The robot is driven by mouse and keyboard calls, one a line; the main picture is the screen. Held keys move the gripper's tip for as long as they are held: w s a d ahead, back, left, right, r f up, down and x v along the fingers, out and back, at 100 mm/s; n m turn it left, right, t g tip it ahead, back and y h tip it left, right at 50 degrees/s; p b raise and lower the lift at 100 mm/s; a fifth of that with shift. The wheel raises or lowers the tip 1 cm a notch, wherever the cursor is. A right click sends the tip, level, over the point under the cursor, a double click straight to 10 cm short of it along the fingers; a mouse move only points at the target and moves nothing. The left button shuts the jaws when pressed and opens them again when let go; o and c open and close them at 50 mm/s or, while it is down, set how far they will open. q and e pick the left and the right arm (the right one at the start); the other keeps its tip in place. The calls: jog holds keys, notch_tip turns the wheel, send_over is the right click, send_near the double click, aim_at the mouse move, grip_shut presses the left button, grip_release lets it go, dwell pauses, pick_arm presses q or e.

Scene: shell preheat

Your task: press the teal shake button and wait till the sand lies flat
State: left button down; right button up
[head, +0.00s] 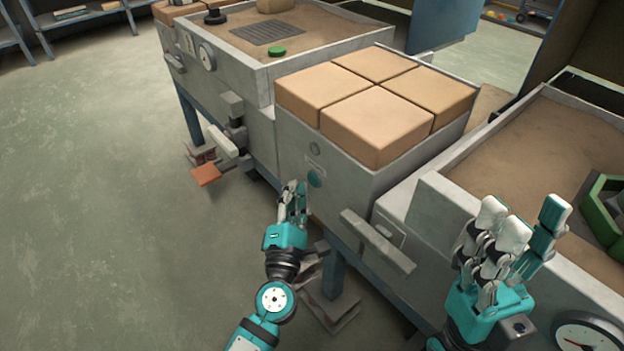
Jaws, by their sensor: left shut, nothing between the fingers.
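The teal shake button (314,179) is a round disc on the front face of the grey middle cabinet, below a small label. My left gripper (294,190) is shut and empty, with its fingertips just left of the button. I cannot tell whether they touch it. My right gripper (513,232) is raised in front of the right-hand cabinet, fingers up; I see no object in it, and its jaw opening is unclear. Sand (545,145) lies in the open box at the right and looks mostly level. Sand (290,35) also shows in the far box.
Several tan blocks (375,100) cover the middle cabinet's top. A green frame (603,210) lies on the right-hand sand. A grey handle bar (378,242) juts from the cabinet front. A dial gauge (588,333) is at lower right. The floor at left is clear.

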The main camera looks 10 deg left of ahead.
dwell(0.6)
pick_arm(q)
jog(key=shift+w+d, duration=0.3)
jog(key=shift+w+d, duration=0.3)
dwell(0.7)
jog(key=shift+s+a, duration=0.1)
dwell(0.3)
jog(key=shift+s+a+p, duration=0.35)
jog(key=shift+s+a, duration=0.1)
jog(key=shift+s, duration=0.05)
jog(key=shift+s+a, duration=1.8)
